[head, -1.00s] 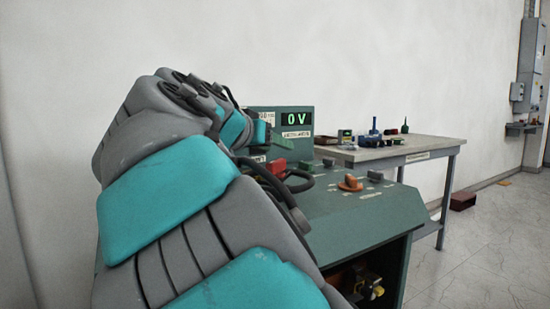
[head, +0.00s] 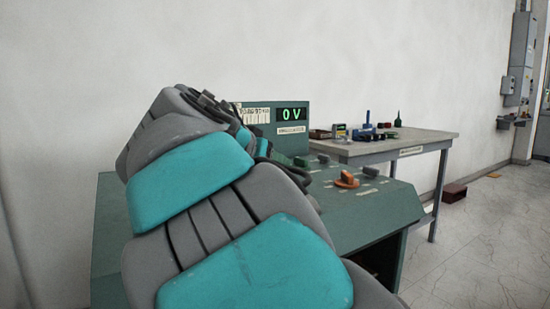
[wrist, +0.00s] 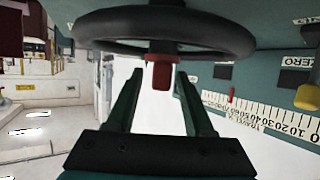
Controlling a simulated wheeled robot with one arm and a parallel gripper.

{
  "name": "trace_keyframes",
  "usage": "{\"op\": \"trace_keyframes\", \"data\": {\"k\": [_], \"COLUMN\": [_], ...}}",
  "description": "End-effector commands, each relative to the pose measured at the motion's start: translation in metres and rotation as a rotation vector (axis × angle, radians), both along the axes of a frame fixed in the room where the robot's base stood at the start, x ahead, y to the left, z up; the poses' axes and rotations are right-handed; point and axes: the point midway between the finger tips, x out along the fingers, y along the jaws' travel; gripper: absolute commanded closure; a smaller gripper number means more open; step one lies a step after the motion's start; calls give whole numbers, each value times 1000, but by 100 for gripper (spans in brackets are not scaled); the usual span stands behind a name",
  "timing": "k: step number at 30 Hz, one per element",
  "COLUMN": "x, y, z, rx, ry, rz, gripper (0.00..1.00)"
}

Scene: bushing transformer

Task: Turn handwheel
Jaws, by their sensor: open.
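In the picture the red part lies between the fingertips, with gaps at both sides; I cannot tell the depth or any contact.
A green console (head: 375,215) carries an orange knob (head: 347,180) and a display (head: 291,114) reading 0 V. A workbench (head: 425,138) with small items stands behind it. In the wrist view a white numbered scale (wrist: 285,126) with a red pointer (wrist: 231,93) is at right.

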Motion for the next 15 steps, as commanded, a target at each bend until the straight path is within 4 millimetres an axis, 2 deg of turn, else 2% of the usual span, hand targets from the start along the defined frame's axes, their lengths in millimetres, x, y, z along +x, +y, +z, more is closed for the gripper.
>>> {"op": "trace_keyframes", "data": {"k": [9,15], "x": [5,4], "y": [-2,-2], "z": [-2,-2], "rx": [0,0], "ry": [-2,-1], "rz": [2,2], "gripper": [49,71]}}
